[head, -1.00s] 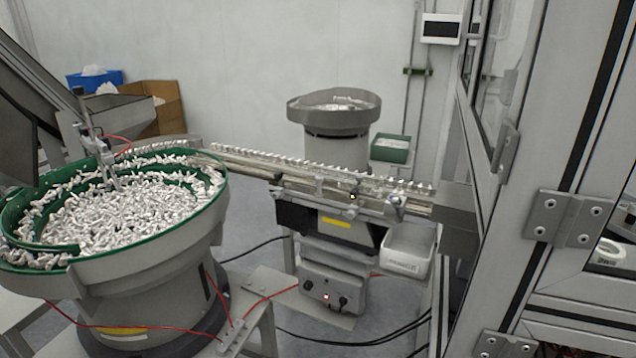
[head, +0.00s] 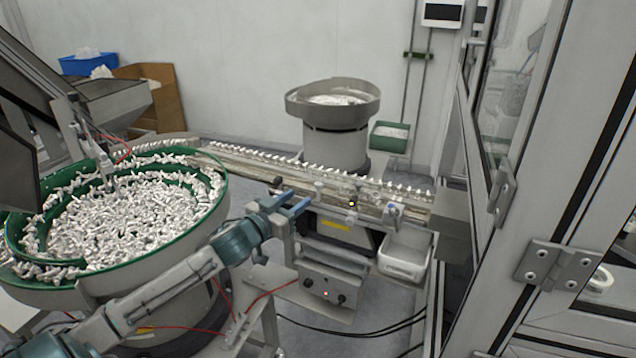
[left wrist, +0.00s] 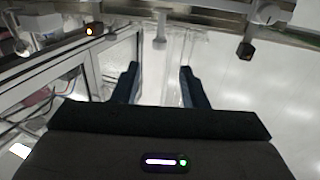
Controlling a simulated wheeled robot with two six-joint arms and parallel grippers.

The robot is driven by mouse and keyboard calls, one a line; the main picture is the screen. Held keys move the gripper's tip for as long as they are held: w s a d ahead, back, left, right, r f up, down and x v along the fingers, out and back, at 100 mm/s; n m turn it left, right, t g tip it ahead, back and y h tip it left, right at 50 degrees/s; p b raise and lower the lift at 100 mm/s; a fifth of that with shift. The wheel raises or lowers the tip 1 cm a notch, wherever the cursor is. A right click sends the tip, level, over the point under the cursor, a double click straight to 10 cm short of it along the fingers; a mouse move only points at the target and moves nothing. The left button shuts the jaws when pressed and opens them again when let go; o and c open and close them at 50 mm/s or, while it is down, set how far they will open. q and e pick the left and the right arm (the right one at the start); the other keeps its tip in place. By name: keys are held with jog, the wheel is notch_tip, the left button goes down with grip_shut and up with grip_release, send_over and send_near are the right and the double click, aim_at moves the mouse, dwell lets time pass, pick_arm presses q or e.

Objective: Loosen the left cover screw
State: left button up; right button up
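My left gripper (head: 293,204) reaches in from the lower left in the head view, its two blue fingers apart and empty. It is just left of the front of the feed rail (head: 415,193). A small light knob-like part (head: 319,187) stands on the rail's front side, a little right of the fingertips; it may be the left cover screw, but it is too small to be sure. Another such part (head: 393,210) is further right. In the left wrist view the open fingers (left wrist: 160,82) show nothing between them; a clear panel (left wrist: 178,45) and a dark knob (left wrist: 245,50) lie beyond.
The large bowl feeder (head: 215,215) full of white parts stands left, beside my left arm. A smaller bowl (head: 335,120) stands behind the rail. A white bin (head: 405,268) hangs below the rail. The machine frame with a hinge (head: 558,266) closes the right side.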

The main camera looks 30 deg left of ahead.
aim_at(316, 186)
pick_arm(q)
jog(key=w, duration=0.3)
jog(key=w+p, duration=0.1)
jog(key=w, duration=0.5)
jog(key=shift+w+d, duration=0.35)
jog(key=shift+p, duration=0.35)
grip_shut()
